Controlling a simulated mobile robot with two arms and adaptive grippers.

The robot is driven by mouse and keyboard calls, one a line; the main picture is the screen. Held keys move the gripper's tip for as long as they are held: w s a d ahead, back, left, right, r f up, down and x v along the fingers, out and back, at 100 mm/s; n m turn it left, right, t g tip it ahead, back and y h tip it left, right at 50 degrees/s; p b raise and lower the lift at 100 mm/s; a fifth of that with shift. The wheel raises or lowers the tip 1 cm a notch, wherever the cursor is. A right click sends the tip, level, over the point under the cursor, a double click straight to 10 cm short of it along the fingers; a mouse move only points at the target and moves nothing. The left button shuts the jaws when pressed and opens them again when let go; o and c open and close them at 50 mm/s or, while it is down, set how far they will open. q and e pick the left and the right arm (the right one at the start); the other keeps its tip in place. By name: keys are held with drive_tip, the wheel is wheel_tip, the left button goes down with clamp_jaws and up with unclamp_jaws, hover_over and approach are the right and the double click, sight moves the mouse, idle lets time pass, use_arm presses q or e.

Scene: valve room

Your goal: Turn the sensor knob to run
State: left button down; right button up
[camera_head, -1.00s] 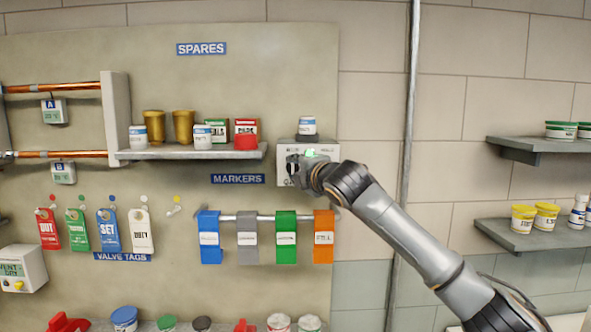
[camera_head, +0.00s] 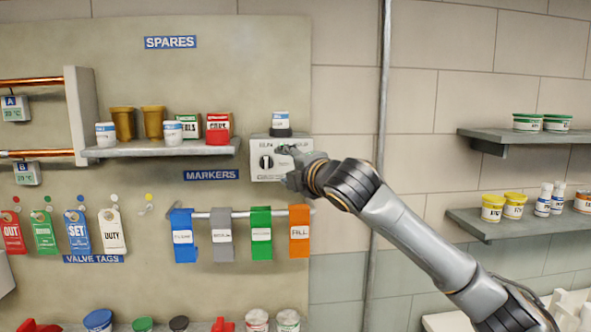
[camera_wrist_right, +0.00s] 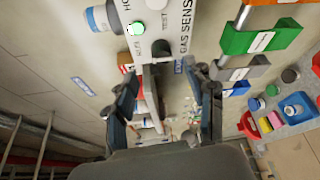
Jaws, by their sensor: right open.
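The gas sensor (camera_head: 258,146) is a pale box on the wall panel, right of the spares shelf. Its dark round knob (camera_head: 266,162) is uncovered at the left of its face. My right gripper (camera_head: 289,166) is just right of the knob and hides part of the face. In the right wrist view the knob (camera_wrist_right: 161,48) lies beyond and between the fingertips, apart from both. The right gripper (camera_wrist_right: 163,72) is open and empty there. A lit green lamp (camera_wrist_right: 136,28) is beside the knob, with small print I cannot fully read. My left gripper is out of view.
The spares shelf (camera_head: 160,149) with cups and jars is to the left. Colored markers (camera_head: 261,235) hang on a rail below. A vertical pipe (camera_head: 379,110) runs behind my right arm.

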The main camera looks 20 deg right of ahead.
drive_tip(key=s, duration=0.4)
drive_tip(key=shift+d+r, duration=0.2)
